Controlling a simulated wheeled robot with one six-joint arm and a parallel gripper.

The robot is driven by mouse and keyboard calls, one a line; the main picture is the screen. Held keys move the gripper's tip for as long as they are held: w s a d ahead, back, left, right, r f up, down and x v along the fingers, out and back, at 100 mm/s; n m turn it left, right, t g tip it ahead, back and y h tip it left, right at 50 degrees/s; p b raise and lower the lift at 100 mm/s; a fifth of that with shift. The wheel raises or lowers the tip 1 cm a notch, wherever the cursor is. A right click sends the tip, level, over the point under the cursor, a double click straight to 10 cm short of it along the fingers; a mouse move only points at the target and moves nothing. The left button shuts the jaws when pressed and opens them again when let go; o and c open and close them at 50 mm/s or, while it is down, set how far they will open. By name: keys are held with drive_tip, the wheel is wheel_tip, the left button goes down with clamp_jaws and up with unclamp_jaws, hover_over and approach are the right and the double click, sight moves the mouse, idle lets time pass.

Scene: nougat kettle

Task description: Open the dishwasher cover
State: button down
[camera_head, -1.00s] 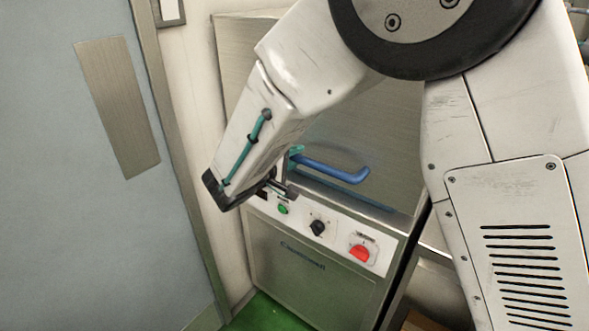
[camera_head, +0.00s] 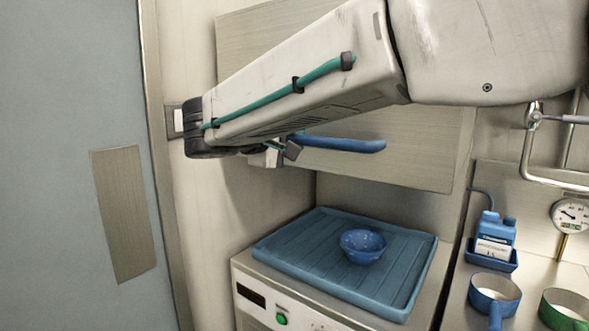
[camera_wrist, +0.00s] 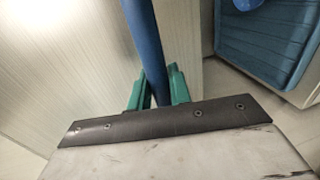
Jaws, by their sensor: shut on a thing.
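The dishwasher cover (camera_head: 420,150) is a metal hood, raised well above the dishwasher's base (camera_head: 258,285) in the head view. Its blue bar handle (camera_head: 345,144) runs along the lower front of the hood. My gripper (camera_head: 285,150) is shut on the left part of this handle. In the wrist view the green fingertips (camera_wrist: 158,88) sit on both sides of the blue handle (camera_wrist: 143,40). My arm hides much of the hood's upper part. Under the hood, a blue rack tray (camera_head: 300,262) lies on the base with a small blue bowl (camera_head: 362,246) on it.
A grey-blue door (camera_head: 60,200) stands at the left. A pipe and gauge (camera_head: 570,214) are on the right wall.

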drive_tip(key=shift+r, duration=0.9)
drive_tip(key=c, duration=1.3)
unclamp_jaws()
drive_tip(key=v, duration=0.8)
drive_tip(key=shift+w, duration=0.1)
